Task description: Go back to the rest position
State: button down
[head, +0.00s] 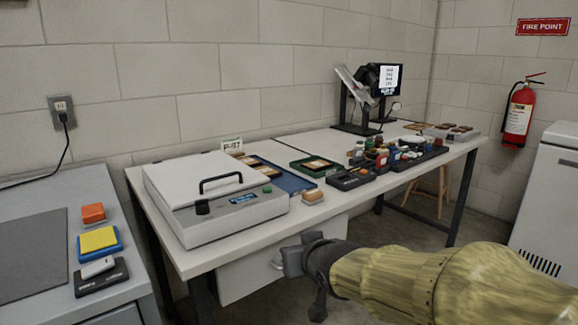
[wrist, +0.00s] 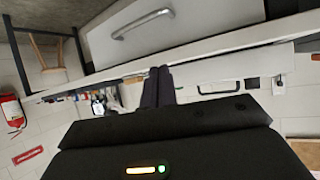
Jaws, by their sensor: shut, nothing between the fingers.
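My gripper (head: 291,262) is at the end of my arm, which reaches in from the lower right of the head view. It is in front of the long white table (head: 215,262), near the drawer (head: 250,275) under the tabletop. In the wrist view my gripper (wrist: 158,84) shows its two dark fingers together, with nothing between them. The wrist view is upside down, with the drawer's metal handle (wrist: 143,24) near the top. In the head view my gripper partly hides the drawer and its handle.
The table bears a grey lidded machine (head: 215,207), a blue tray (head: 290,184), a green tray (head: 304,171) and black holders with small bottles. A grey bench (head: 55,295) stands at left. A fire extinguisher (head: 519,113) and a white cabinet (head: 548,200) are at right.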

jog(key=s+d+f+m+g+h+p, duration=0.2)
jog(key=s+d+f+g+p, duration=0.25)
jog(key=s+d, duration=0.3)
jog(key=s+d+f+m+g+h+p, duration=0.1)
jog(key=s+d+f+g+p, duration=0.4)
jog(key=s, duration=0.3)
notch_tip(320, 180, up, 37)
jog(key=p, duration=3.6)
jog(key=shift+d, duration=0.2)
jog(key=shift+t, duration=0.25)
